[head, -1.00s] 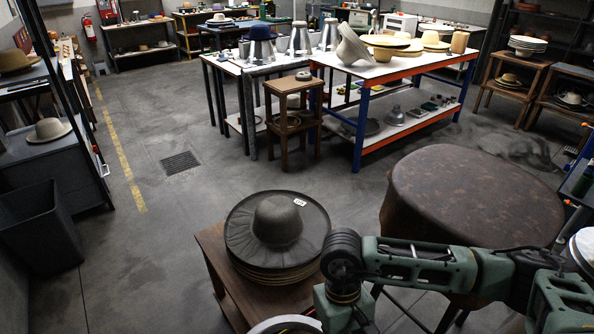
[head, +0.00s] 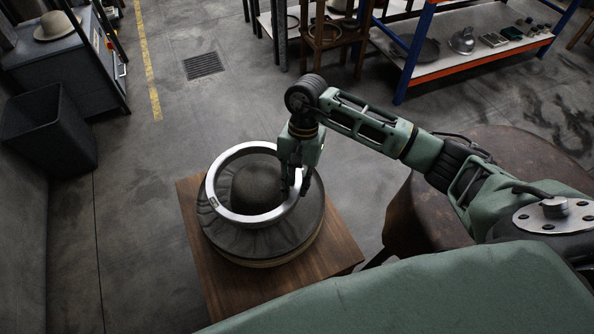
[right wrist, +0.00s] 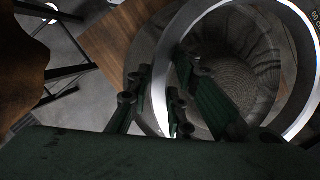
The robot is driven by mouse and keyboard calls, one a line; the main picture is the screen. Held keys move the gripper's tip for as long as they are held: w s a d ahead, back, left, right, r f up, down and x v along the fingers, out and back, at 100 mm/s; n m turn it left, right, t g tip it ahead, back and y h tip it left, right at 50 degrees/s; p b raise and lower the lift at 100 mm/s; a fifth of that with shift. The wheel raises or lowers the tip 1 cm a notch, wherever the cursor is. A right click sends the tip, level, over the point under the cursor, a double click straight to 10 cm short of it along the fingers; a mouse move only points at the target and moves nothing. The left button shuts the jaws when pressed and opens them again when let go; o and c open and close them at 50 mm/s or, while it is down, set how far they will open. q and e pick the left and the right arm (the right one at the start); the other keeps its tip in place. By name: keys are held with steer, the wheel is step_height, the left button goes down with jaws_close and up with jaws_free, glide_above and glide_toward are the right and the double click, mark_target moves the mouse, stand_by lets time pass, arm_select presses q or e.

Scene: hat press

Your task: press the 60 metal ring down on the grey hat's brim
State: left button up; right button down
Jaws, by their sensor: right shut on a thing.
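The grey hat (head: 254,188) lies brim-down on a wooden stand, on top of a stack of brims. The metal ring (head: 228,211) is above the hat and around its crown as seen from the head; a small gap over the brim seems to show, but I cannot tell its height. My right gripper (head: 296,190) is shut on the ring's right side. In the right wrist view the ring (right wrist: 296,20) passes by the gripper's fingers (right wrist: 165,105), with the hat's woven crown (right wrist: 235,82) inside it. Part of a label reading "60" shows on the ring. My left gripper is not in view.
The wooden stand (head: 330,255) has bare top around the brim. A round brown-covered table (head: 405,215) is to the right. A dark bin (head: 50,130) stands at the left, and a blue-and-orange shelf table (head: 450,60) at the back. Floor between is clear.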

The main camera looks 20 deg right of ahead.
mark_target(294, 215)
steer(key=shift+w+m, duration=0.45)
steer(key=shift+m, duration=0.25)
steer(key=shift+w+m, duration=0.1)
steer(key=shift+m, duration=0.2)
steer(key=shift+w+f+t, duration=0.1)
steer(key=shift+f+t, duration=0.1)
steer(key=shift+t, duration=0.1)
steer(key=shift+d+f+b, duration=0.15)
steer(key=shift+f+b, duration=0.15)
steer(key=shift+f, duration=0.55)
step_height(294, 215, down, 2)
steer(key=shift+f+b, duration=0.15)
steer(key=shift+b, duration=0.45)
step_height(294, 215, down, 6)
steer(key=b, duration=0.4)
steer(key=shift+w+f+b, duration=0.1)
steer(key=shift+f+b, duration=0.05)
steer(key=shift+b, duration=0.25)
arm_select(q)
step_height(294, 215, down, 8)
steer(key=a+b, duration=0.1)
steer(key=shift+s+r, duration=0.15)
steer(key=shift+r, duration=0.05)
arm_select(e)
steer(key=shift+f, duration=0.5)
arm_select(q)
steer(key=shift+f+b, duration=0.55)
steer(key=shift+b, duration=0.15)
arm_select(e)
steer(key=shift+f, duration=0.5)
